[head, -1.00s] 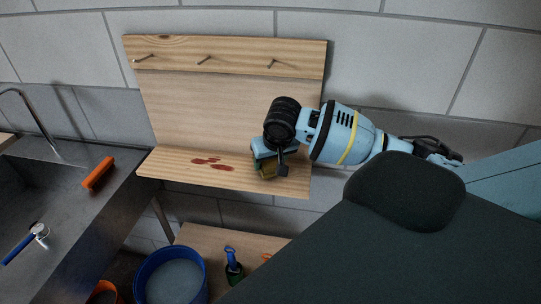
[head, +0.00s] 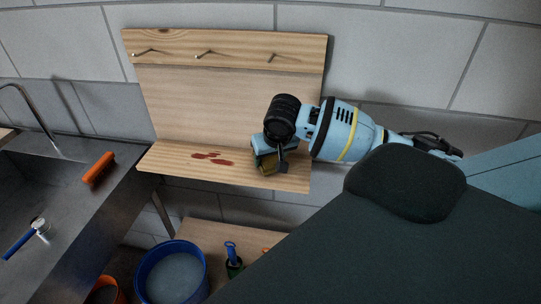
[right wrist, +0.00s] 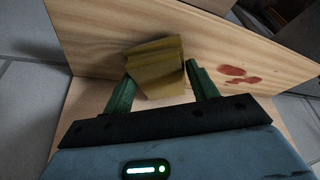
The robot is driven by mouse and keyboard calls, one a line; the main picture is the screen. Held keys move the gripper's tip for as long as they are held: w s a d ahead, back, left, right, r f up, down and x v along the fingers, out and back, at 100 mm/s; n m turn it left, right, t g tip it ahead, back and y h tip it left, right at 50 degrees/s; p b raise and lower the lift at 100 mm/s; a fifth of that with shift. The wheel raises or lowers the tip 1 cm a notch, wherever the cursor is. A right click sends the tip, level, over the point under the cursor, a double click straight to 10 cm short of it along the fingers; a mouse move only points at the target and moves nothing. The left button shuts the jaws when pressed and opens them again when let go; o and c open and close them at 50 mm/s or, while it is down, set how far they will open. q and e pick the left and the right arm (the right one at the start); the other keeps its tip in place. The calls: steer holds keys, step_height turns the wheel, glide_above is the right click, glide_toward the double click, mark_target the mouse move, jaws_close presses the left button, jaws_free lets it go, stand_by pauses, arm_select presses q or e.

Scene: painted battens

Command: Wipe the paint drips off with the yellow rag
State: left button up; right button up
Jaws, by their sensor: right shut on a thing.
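The yellow rag (right wrist: 156,66) is folded between the green fingers of my right gripper (right wrist: 160,88), which is shut on it. In the head view the rag (head: 267,169) shows below my right gripper (head: 270,158), at the right part of the wooden shelf (head: 225,177). I cannot tell whether the rag touches the wood. Red paint drips (head: 212,158) lie on the shelf to the left of the rag; they also show in the right wrist view (right wrist: 238,75), to the right of the gripper. My left gripper is not in view.
A wooden back panel with pegs (head: 203,54) rises behind the shelf. At left is a metal sink (head: 60,200) with an orange brush (head: 99,168) and a blue-handled tool (head: 22,242). Below stand a blue bucket (head: 170,275) and a lower wooden shelf (head: 205,230).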

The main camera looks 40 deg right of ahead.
steer(key=shift+f, duration=0.75)
steer(key=shift+w+a, duration=0.65)
steer(key=shift+w, duration=0.15)
steer(key=shift+w+a, duration=0.45)
steer(key=shift+w, duration=0.1)
steer(key=shift+w+a, duration=1.05)
steer(key=shift+w, duration=0.25)
steer(key=shift+a, duration=0.1)
steer(key=shift+w+a, duration=0.5)
steer(key=shift+w, duration=0.2)
steer(key=shift+w+a, duration=0.45)
steer(key=shift+w, duration=0.2)
steer(key=shift+w+a, duration=0.1)
